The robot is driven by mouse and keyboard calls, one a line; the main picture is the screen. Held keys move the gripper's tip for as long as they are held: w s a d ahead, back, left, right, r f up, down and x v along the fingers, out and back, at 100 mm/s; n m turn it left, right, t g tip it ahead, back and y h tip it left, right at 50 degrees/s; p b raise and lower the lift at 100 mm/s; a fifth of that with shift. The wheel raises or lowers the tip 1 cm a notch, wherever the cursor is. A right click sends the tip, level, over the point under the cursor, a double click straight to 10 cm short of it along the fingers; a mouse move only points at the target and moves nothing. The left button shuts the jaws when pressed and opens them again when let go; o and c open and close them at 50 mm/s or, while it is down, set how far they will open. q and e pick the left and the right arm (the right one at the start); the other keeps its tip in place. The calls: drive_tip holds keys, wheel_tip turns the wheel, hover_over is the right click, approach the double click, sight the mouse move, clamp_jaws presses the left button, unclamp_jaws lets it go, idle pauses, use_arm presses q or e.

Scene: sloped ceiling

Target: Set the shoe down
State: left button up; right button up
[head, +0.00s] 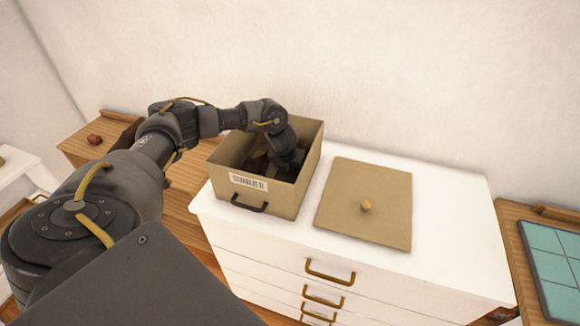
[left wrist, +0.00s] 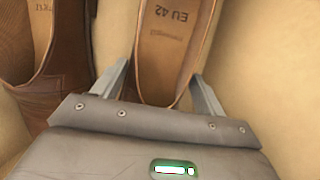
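A brown shoe (left wrist: 166,50) with a tan insole marked "EU 42" is between the two fingers of my left gripper (left wrist: 160,72) in the left wrist view. The fingers lie close against both sides of its heel end. A second brown shoe (left wrist: 68,75) lies beside it on the left. In the head view my left gripper (head: 287,160) reaches down inside an open tan box (head: 287,198) with a label and a dark handle. The shoes are mostly hidden there by the gripper and the box walls. Whether the held shoe touches the box floor is unclear. My right gripper is not in view.
The box stands on a white chest of drawers (head: 455,215). A flat tan lid (head: 375,185) with a round knob lies right of the box. A wooden surface with a teal tiled panel (head: 560,265) is at the far right. A wall rises behind.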

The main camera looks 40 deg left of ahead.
use_arm(q)
drive_tip(key=o, duration=0.4)
drive_tip(key=shift+c, duration=0.2)
drive_tip(key=b+v, duration=0.1)
drive_tip(key=v, duration=0.6)
drive_tip(key=shift+w+b, duration=0.1)
drive_tip(key=shift+b, duration=0.3)
drive_tip(key=v, duration=0.4)
drive_tip(key=shift+r, duration=0.15)
drive_tip(key=shift+s+d+r+p, duration=0.1)
drive_tip(key=shift+s+r+p, duration=0.2)
drive_tip(key=shift+r+p, duration=0.05)
